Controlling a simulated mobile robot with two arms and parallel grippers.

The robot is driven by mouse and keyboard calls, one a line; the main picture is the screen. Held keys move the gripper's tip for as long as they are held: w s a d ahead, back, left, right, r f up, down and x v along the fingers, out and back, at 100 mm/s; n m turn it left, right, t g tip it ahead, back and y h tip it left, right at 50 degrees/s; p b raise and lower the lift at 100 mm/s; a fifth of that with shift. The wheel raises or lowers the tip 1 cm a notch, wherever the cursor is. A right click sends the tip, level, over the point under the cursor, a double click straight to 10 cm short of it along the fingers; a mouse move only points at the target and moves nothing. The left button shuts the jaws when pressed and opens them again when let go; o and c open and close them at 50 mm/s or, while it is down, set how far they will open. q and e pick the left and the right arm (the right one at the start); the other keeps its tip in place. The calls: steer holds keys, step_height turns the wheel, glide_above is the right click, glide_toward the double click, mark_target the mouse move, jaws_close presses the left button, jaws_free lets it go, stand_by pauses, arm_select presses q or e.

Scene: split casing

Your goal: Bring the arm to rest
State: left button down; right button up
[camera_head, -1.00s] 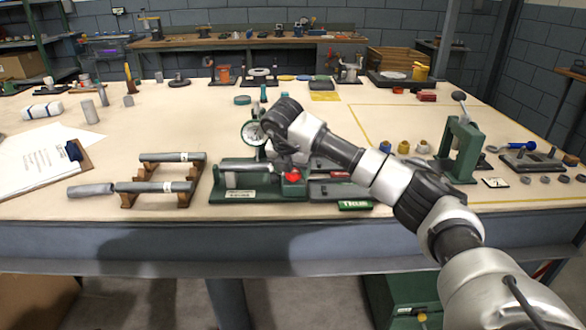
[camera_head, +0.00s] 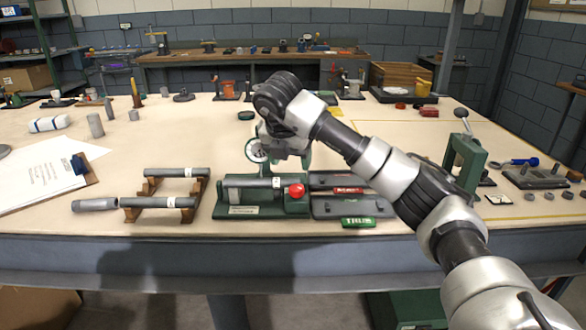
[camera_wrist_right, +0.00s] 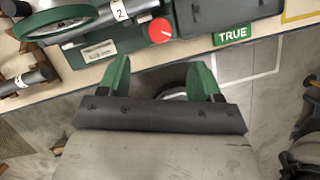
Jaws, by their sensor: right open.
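My right arm (camera_head: 377,172) reaches in from the lower right in the head view and bends down above the green test fixture. In the right wrist view my right gripper (camera_wrist_right: 162,78) is open, with two green fingers apart and nothing between them. It hangs over the table's front edge, close to the fixture (camera_wrist_right: 95,50). In the head view the wrist mostly hides the gripper. The fixture (camera_head: 240,211) has a red knob (camera_head: 296,190), a dial gauge (camera_head: 257,150) and a grey tube (camera_head: 250,183) lying in it. My left gripper is not in view.
Two grey tubes (camera_head: 160,203) lie on wooden cradles left of the fixture. A green TRUE label (camera_head: 358,222) is on the right. A clipboard (camera_head: 45,170) lies at the left, a green press (camera_head: 465,160) at the right.

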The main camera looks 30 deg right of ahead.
steer(key=shift+r, duration=0.25)
stand_by(0.3)
